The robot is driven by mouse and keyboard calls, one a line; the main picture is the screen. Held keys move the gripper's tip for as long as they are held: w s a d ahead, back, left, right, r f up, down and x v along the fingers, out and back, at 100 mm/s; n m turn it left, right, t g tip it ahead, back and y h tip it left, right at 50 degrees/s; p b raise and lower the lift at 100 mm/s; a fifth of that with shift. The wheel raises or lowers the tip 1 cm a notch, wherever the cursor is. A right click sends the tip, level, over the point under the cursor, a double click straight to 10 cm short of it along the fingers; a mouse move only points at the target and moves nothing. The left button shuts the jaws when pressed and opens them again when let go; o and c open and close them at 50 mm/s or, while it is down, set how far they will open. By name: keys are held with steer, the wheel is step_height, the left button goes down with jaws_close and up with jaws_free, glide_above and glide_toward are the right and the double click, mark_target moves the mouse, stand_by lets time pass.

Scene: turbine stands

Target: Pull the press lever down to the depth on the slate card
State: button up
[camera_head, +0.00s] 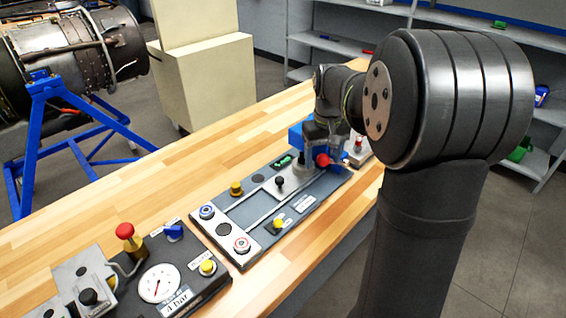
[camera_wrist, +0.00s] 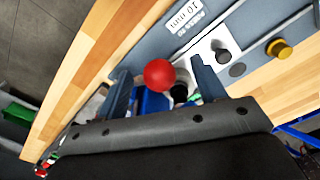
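The press lever's red ball knob (camera_head: 322,160) shows under my gripper (camera_head: 324,148) at the far end of the grey panel. In the wrist view the red knob (camera_wrist: 159,74) appears between the two blue fingers of my gripper (camera_wrist: 160,68), with a gap on each side. The gripper is open and holds nothing. The lever's arm and most of the press are hidden behind the knob and gripper.
The grey panel (camera_head: 245,213) carries a black knob (camera_head: 280,181), yellow buttons (camera_head: 236,188) and a light strip. A gauge box (camera_head: 160,284) with a red knob stands at the near left. The wooden bench (camera_head: 130,190) is clear behind the panel.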

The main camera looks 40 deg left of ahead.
steer(key=shift+o, duration=0.8)
steer(key=shift+r, duration=0.1)
steer(key=shift+r, duration=3.4)
step_height(320, 180, down, 7)
steer(key=shift+s+f, duration=0.15)
steer(key=shift+s+f+t, duration=0.2)
steer(key=shift+f+t, duration=0.1)
steer(key=shift+t, duration=0.1)
